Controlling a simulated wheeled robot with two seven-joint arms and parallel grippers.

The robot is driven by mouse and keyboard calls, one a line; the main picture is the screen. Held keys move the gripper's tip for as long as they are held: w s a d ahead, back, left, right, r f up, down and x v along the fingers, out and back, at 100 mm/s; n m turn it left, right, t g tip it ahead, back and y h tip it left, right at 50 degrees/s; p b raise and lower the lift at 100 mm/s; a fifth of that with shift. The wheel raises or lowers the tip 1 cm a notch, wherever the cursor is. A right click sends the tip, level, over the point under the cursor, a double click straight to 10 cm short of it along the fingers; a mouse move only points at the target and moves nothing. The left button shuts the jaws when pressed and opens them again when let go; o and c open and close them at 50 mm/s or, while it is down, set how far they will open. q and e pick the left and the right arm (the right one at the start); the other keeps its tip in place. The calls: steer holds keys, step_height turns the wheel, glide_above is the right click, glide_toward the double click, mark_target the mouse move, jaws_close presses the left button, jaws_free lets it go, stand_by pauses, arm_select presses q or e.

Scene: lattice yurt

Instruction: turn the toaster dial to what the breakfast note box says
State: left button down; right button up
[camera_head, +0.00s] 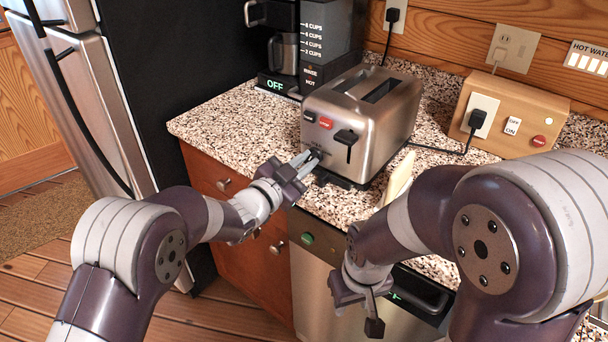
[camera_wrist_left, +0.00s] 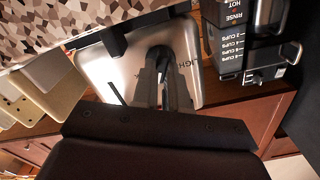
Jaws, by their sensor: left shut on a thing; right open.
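The steel toaster (camera_head: 372,118) stands on the speckled counter. Its small dark dial (camera_head: 317,153) is low on its front face. My left gripper (camera_head: 306,160) is shut on the dial, and its fingers hide most of it. In the left wrist view the fingers (camera_wrist_left: 165,85) reach the toaster face (camera_wrist_left: 105,72); dark lettering beside them is partly covered, and the dial's setting cannot be read. A cream piece (camera_head: 397,180), possibly the note box, stands right of the toaster, partly behind my right arm; no writing on it is readable. My right gripper (camera_head: 362,300) is open and empty before the dishwasher.
A coffee maker (camera_head: 310,50) showing OFF stands behind the toaster at left. A wooden outlet box (camera_head: 510,115) with a switch and red button is at right, with a cord crossing the counter. The counter (camera_head: 225,120) left of the toaster is clear.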

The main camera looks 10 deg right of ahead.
arm_select(q)
steer(key=m+b, duration=0.3)
steer(key=shift+f, duration=0.4)
steer(key=shift+s+r+m+b, duration=0.1)
steer(key=shift+r+m+b, duration=0.05)
steer(key=shift+m+b, duration=1.25)
steer(key=c, duration=1.1)
jaws_free()
steer(key=shift+r, duration=0.15)
steer(key=shift+c, duration=0.2)
steer(key=v, duration=1.2)
steer(key=shift+s+a, duration=0.2)
steer(key=shift+s, duration=0.05)
